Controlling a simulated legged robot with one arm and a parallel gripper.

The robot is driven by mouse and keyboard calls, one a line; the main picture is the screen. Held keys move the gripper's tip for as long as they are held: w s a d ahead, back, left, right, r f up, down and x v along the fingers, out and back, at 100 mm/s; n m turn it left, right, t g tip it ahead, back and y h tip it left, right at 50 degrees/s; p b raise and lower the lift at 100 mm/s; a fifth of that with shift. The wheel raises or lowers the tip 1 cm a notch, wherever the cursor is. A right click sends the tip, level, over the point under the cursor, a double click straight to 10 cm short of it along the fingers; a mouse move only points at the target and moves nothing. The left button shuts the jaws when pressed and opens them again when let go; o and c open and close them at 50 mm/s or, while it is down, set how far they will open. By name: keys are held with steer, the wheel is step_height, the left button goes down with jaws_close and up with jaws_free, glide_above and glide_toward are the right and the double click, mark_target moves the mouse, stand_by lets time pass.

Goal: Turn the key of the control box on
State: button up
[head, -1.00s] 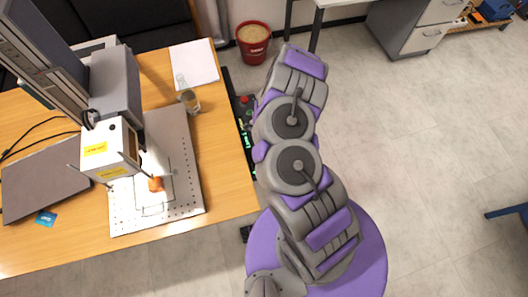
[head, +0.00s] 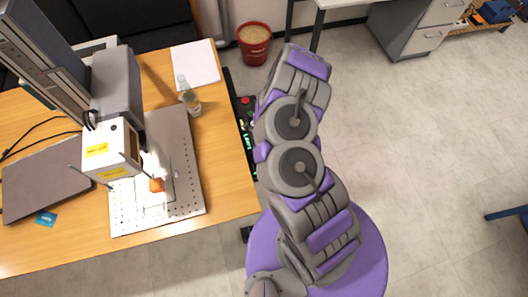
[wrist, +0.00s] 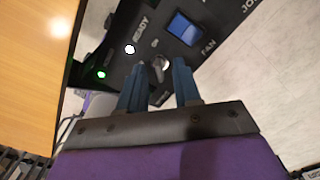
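The control box is a dark panel with a red button, partly showing at the desk's right edge in the head view (head: 244,112). In the wrist view the control box (wrist: 118,58) fills the upper middle, with white lettering, a blue screen (wrist: 185,28) and lit indicators. A small metallic key (wrist: 159,64) stands on the panel. My gripper (wrist: 159,70) has its two blue fingers apart, one on each side of the key in the picture. I cannot tell whether they touch it. In the head view my gripper is hidden behind my arm.
The wooden desk (head: 225,180) holds the laser marker (head: 110,150), its perforated plate (head: 190,190), a laptop (head: 45,178) and a glass jar (head: 191,104). A red bucket (head: 254,45) stands on the floor behind. The floor to the right is mostly clear.

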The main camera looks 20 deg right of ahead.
step_height(320, 180, up, 17)
steer(key=p, duration=0.4)
stand_by(0.5)
